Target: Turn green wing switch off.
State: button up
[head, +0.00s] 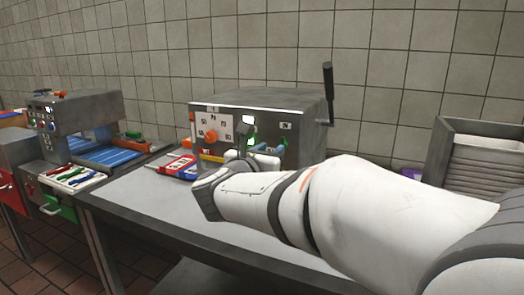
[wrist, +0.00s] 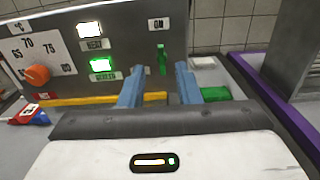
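The green wing switch (wrist: 162,58) stands upright on the machine's grey front panel, just below a label reading ON. In the wrist view my gripper (wrist: 159,75) has its two blue-grey fingers apart, one to each side of the switch's line. The switch shows between and a little above the fingertips, and I see no contact. How far the tips are from the panel I cannot tell. In the head view my arm reaches to the front of the grey machine (head: 290,101) and hides part of its panel.
Left of the switch are a lit green lamp (wrist: 102,65), a lit white lamp (wrist: 90,29) and an orange knob (wrist: 37,75). A green block (wrist: 215,93) lies by the right finger. A black lever (head: 327,92) rises at the machine's right side.

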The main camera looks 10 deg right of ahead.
aim_at(281, 140)
jog(key=x, duration=0.6)
jog(key=shift+w+d, duration=0.2)
jog(key=shift+w, duration=0.05)
grip_shut()
